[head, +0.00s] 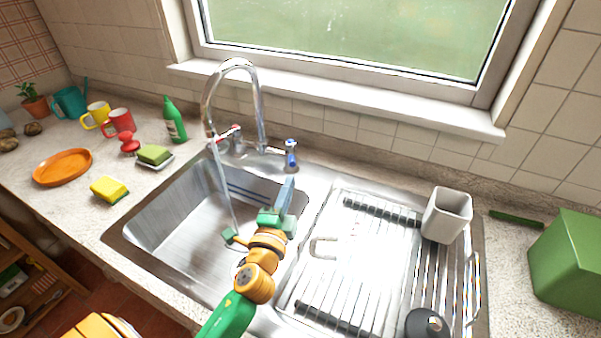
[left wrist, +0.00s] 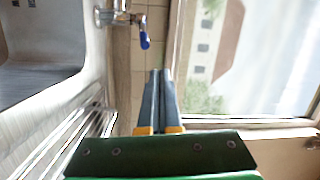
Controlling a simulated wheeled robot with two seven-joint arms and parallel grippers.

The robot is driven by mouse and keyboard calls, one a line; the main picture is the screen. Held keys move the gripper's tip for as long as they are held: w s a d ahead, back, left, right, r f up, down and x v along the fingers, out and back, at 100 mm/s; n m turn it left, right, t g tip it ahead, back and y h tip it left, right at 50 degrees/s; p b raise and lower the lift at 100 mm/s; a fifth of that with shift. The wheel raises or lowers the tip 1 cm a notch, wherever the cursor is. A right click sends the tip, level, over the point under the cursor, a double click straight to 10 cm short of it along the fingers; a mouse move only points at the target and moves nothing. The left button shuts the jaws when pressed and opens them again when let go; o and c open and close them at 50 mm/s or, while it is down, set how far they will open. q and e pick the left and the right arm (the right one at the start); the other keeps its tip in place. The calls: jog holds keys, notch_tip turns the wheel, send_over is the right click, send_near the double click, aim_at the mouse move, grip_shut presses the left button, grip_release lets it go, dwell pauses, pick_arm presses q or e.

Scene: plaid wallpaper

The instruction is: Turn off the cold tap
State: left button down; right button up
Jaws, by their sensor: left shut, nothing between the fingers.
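The cold tap (head: 291,152) has a blue handle and stands on the sink's back ledge, right of the chrome spout (head: 262,105). A thin stream of water (head: 224,185) falls from the spout into the basin. The tap's blue handle also shows in the left wrist view (left wrist: 144,40), ahead and a little left of the fingertips. My left gripper (head: 289,182) is shut and empty, over the right edge of the basin, just in front of the cold tap and apart from it. Its two fingers lie together in the left wrist view (left wrist: 160,72). My right gripper is not in view.
The red-marked hot tap (head: 235,131) is left of the cold one. A dish rack (head: 350,260) with a grey cup (head: 447,214) stands to the right. A green bottle (head: 174,120) and sponge (head: 109,190) are on the left counter. The window (head: 370,40) is behind.

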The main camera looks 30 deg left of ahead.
aim_at(291, 154)
pick_arm(q)
jog(key=w+a+f, duration=0.2)
jog(key=w, duration=0.7)
jog(key=shift+w+a, duration=0.3)
jog(key=shift+w, duration=0.05)
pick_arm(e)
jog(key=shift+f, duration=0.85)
pick_arm(q)
jog(key=shift+r, duration=0.1)
jog(key=s+a+m+h, duration=0.2)
jog(key=a+m+h, duration=0.2)
jog(key=h, duration=0.3)
jog(key=shift+s+a+m+b, duration=0.3)
jog(key=shift+a+b, duration=0.05)
jog(key=shift+a, duration=0.4)
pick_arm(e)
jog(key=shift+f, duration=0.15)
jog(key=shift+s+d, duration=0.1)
